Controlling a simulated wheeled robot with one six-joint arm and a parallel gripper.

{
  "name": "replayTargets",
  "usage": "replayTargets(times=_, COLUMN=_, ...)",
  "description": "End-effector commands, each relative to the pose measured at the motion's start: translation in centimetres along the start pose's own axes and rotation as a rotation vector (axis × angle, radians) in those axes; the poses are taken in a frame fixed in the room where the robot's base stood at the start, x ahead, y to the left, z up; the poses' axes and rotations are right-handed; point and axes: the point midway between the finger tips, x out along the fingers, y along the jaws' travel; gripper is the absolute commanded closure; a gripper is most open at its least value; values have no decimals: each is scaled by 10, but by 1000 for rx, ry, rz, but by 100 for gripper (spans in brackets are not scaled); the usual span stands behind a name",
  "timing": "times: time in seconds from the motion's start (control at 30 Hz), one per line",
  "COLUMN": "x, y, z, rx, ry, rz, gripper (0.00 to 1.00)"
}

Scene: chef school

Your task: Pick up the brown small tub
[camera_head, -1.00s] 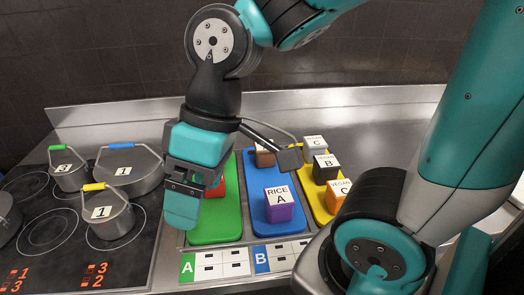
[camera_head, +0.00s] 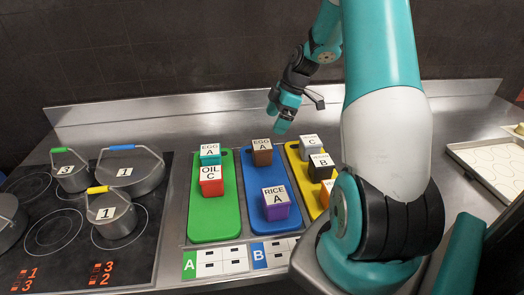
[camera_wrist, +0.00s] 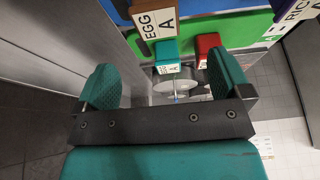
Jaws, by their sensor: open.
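The brown small tub (camera_head: 262,157), with a white lid reading EGG A, stands at the far end of the blue board. In the wrist view the brown tub (camera_wrist: 146,6) is cut by the top edge, beyond the two fingers. My gripper (camera_head: 282,128) is above and behind the tub, near the back of the counter, and apart from it. In the wrist view my gripper (camera_wrist: 165,75) has its fingers wide apart, with nothing held between them.
A teal EGG tub (camera_head: 210,158) and a red OIL tub (camera_head: 211,188) stand on the green board (camera_head: 214,226). A purple RICE tub (camera_head: 275,211) shares the blue board (camera_head: 265,182). Several tubs stand on the yellow board (camera_head: 295,160). Pots sit on the hob at left.

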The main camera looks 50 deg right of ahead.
Motion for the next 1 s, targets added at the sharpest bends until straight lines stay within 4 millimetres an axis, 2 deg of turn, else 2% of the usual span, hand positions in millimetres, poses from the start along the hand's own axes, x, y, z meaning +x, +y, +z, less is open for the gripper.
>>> replayTargets(times=0.1, x=26, y=-2, z=-2, rx=0, ry=0, rz=-8, gripper=4)
replayTargets(times=0.3, x=63, y=-1, z=-2, rx=0, ry=0, rz=-4, gripper=4)
replayTargets(times=0.57, x=80, y=1, z=-2, rx=1, ry=-1, rz=-2, gripper=4)
replayTargets(times=0.83, x=116, y=4, z=-2, rx=1, ry=0, rz=-4, gripper=4)
replayTargets(times=1.0, x=127, y=5, z=-1, rx=0, ry=0, rz=-1, gripper=4)
